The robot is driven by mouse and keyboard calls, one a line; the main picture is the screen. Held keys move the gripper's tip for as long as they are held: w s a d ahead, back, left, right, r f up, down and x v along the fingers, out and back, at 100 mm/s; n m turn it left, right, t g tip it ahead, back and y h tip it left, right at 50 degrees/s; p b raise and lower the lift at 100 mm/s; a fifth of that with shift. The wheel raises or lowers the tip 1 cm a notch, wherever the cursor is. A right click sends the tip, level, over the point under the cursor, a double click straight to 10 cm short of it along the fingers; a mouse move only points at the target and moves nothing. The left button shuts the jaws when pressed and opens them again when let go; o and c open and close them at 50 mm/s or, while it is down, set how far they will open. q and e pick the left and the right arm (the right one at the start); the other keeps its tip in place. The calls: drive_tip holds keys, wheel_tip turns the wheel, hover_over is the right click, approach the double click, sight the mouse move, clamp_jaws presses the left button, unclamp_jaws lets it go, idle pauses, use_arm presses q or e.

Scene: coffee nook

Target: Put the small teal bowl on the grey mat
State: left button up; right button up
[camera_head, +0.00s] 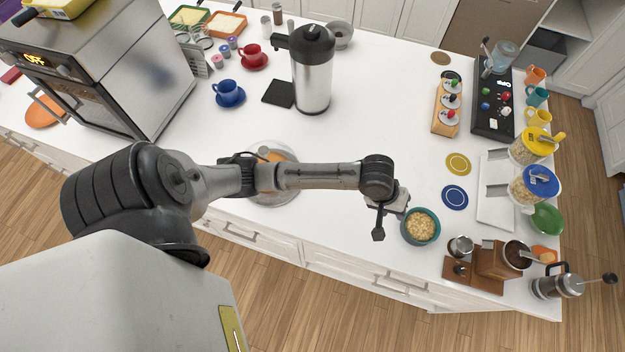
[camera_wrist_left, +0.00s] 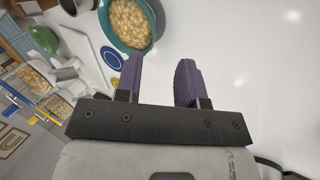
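The teal bowl (camera_head: 407,237), filled with pale round pieces, stands upright near the counter's front edge in the head view. It also shows at the top of the left wrist view (camera_wrist_left: 158,22). My left gripper (camera_head: 394,216) is just left of the bowl, pointing down. In the left wrist view its two dark fingers (camera_wrist_left: 161,62) are apart with nothing between them. One fingertip overlaps the bowl's near rim in that view; I cannot tell if they touch. A dark square mat (camera_head: 279,93) lies left of the steel jug; it looks nearly black. My right gripper is out of view.
The steel jug (camera_head: 313,80) stands right beside the dark mat. A blue cup (camera_head: 227,90) is left of it. My left forearm crosses above a round plate (camera_head: 272,150). A wooden coffee grinder (camera_head: 495,262) stands right of the bowl.

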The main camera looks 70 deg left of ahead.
use_arm(q)
drive_tip(key=s+a+f+m+y, duration=0.1)
drive_tip(key=s+m+y, duration=0.2)
drive_tip(key=s+m, duration=0.7)
drive_tip(key=s, duration=1.4)
drive_tip(key=shift+f+g, duration=0.3)
drive_tip(key=shift+f, duration=0.05)
drive_tip(key=shift+r, duration=0.1)
wheel_tip(320, 180, up, 14)
drive_tip(key=p, duration=1.3)
drive_tip(key=shift+f+p, duration=0.2)
drive_tip(key=shift+p, duration=0.15)
